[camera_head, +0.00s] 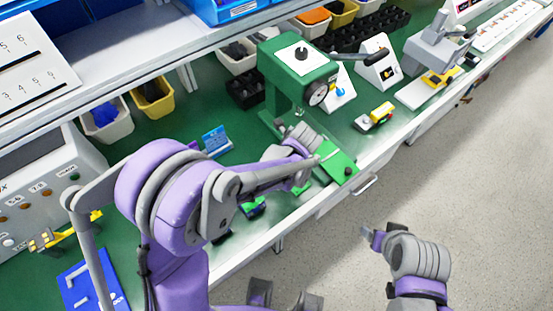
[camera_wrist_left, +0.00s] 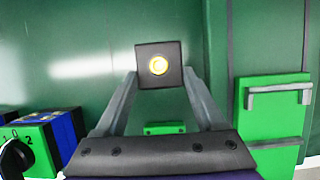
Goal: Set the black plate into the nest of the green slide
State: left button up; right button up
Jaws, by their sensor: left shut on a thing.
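My left gripper (camera_wrist_left: 158,76) is shut on the black plate (camera_wrist_left: 146,76), a dark square with a yellow round centre, held between its two grey fingers. In the head view my own arm hides that grip and the plate. A bright green flat part (camera_head: 340,163) with a black knob, apparently the green slide, lies in front of the green press (camera_head: 299,68). In the left wrist view a green panel with a grey handle (camera_wrist_left: 270,118) stands to the right, apart from the plate. I cannot make out the nest. My right gripper (camera_head: 381,262) is empty and open, off the bench's front edge.
A green-and-blue block with a black rotary dial (camera_wrist_left: 35,140) is at the lower left in the wrist view. A small green block (camera_wrist_left: 165,128) shows between the fingers. Bins (camera_head: 153,97) line the bench's back. Open floor (camera_head: 470,200) lies to the right.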

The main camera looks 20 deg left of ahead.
pick_arm(q)
grip_shut()
